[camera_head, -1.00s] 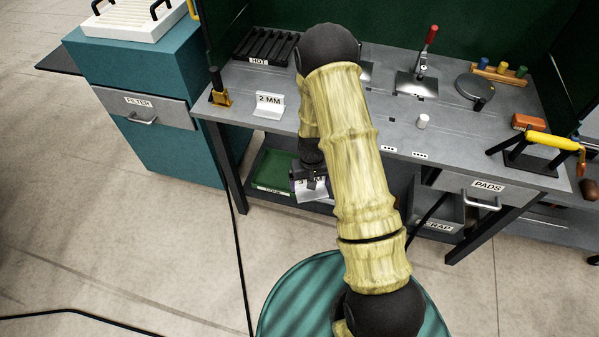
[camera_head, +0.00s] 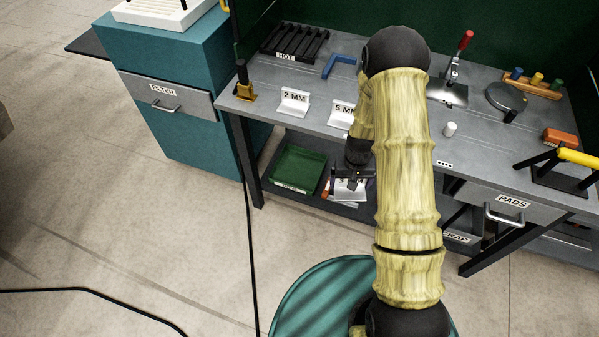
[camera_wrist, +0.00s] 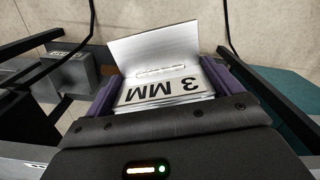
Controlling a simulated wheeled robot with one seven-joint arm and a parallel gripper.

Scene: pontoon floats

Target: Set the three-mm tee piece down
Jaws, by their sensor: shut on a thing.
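The 3 MM tee piece (camera_wrist: 165,85) is a white, angled plate with a slot and a black "3 MM" label. In the wrist view it sits between the two purple-padded fingers of my gripper (camera_wrist: 168,92), which is shut on it. In the head view my gripper (camera_head: 352,178) hangs low in front of the bench's front edge, near the lower shelf, with the tee piece (camera_head: 347,192) showing partly below it. My arm hides part of the bench. The 2 MM piece (camera_head: 294,101) and the partly covered 5 MM piece (camera_head: 342,114) stand on the bench top.
A green tray (camera_head: 297,170) is on the lower shelf, left of my gripper. A blue angle bracket (camera_head: 342,65), a slotted HOT rack (camera_head: 295,42) and a white cylinder (camera_head: 450,129) are on the bench (camera_head: 264,75). The teal FILTER cabinet (camera_head: 185,128) stands at left.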

